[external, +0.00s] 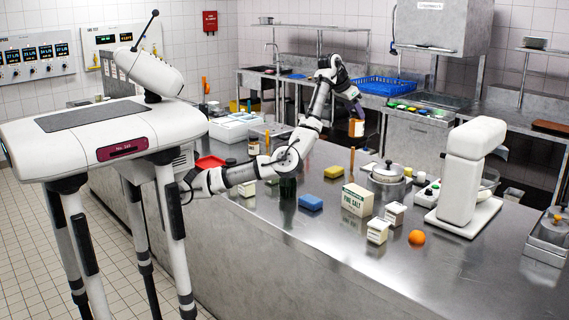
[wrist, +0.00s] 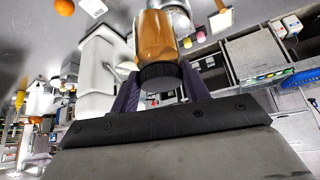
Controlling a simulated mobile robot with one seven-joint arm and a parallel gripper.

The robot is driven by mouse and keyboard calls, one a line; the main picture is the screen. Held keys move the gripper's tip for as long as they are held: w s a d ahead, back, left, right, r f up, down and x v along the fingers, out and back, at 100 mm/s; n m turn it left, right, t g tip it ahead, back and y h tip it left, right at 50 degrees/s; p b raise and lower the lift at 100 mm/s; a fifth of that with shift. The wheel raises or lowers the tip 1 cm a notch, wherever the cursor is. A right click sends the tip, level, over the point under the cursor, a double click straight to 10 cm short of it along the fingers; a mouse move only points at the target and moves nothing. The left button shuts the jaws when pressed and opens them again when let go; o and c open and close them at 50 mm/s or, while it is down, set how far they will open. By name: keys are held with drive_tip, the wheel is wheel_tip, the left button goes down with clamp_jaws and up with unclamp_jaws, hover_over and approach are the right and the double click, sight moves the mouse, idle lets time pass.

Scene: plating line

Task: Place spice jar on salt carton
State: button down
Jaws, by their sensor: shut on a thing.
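The spice jar (wrist: 156,38), with orange-brown contents and a dark lid, is between the purple fingers of my gripper (wrist: 160,80) in the wrist view. My gripper (external: 356,109) is shut on it and holds it in the air above the counter in the external view, where the jar (external: 357,128) hangs below the fingers. The salt carton (external: 357,199), white and green and marked FINE SALT, stands upright on the counter, lower in the picture than the jar and apart from it. Its top looks clear.
Two small cartons (external: 378,231) (external: 395,213) and an orange (external: 416,237) stand near the salt carton.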

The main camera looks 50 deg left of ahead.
drive_tip(key=shift+s+d+f, duration=0.15)
drive_tip(key=shift+s+d, duration=0.15)
drive_tip(key=shift+s, duration=0.1)
wheel_tip(320, 180, down, 20)
drive_tip(key=p, duration=0.2)
drive_tip(key=shift+r, duration=0.2)
drive_tip(key=shift+f, duration=0.2)
drive_tip(key=c, duration=0.7)
unclamp_jaws()
drive_tip(key=shift+r, duration=0.1)
drive_tip(key=b+v, duration=0.2)
drive_tip(key=v, duration=1)
